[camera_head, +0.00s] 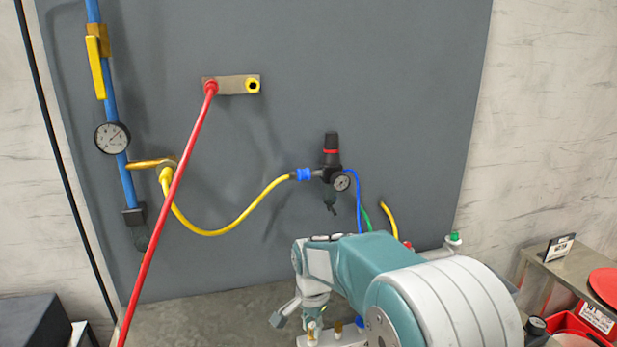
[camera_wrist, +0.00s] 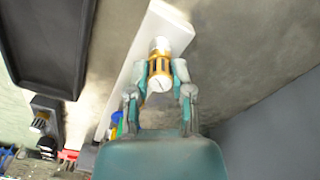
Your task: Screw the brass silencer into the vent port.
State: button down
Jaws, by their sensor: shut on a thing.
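My gripper (camera_wrist: 159,74) is shut on the brass silencer (camera_wrist: 159,64) in the wrist view, with one finger on each side. The silencer shows brass bands with pale parts at its ends. It stands over a long white block (camera_wrist: 150,24); I cannot tell whether it touches it. In the head view my gripper (camera_head: 299,312) points down near the bottom, over the white block (camera_head: 345,339), with small brass pieces near its fingers.
A red lance (camera_head: 165,200) runs diagonally from the plate. A blue pipe with a gauge (camera_head: 112,138), a yellow hose (camera_head: 225,228) and a black regulator (camera_head: 331,155) are on the panel. A dark tray (camera_wrist: 45,40) lies left in the wrist view. A side table stands right.

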jog(key=m, duration=0.4)
jog(key=shift+f+m, duration=0.1)
jog(key=shift+m, duration=0.2)
jog(key=m, duration=1.2)
jog(key=c, duration=0.8)
grip_release()
jog(key=shift+w, duration=0.1)
jog(key=shift+o, duration=0.4)
jog(key=o, duration=0.5)
